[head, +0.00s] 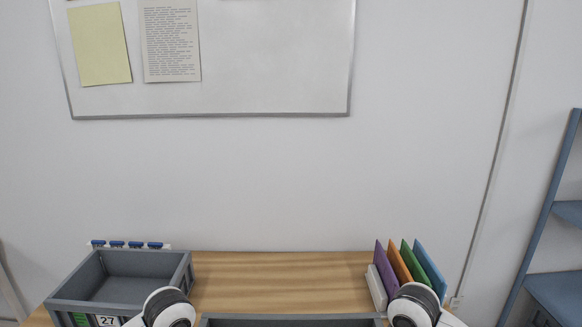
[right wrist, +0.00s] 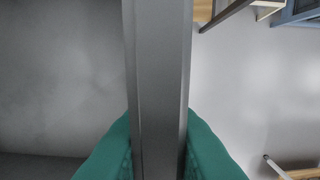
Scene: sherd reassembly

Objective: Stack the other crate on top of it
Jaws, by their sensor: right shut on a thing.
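One grey crate (head: 120,303) stands at the left of the wooden table, open and empty where I can see in, with a green mark and a label reading 27 on its front. The second grey crate (head: 290,321) shows only as a rim at the bottom edge of the head view, between my two arms. In the right wrist view, my right gripper (right wrist: 158,122) has its teal fingers on both sides of this crate's wall (right wrist: 158,55) and is shut on it. My left gripper is out of view; only part of the left arm shows.
The wooden table (head: 280,280) is clear between the left crate and a rack of coloured folders (head: 408,268) at right. A row of blue-topped items (head: 127,244) is behind the left crate. A blue shelf (head: 555,250) stands at far right.

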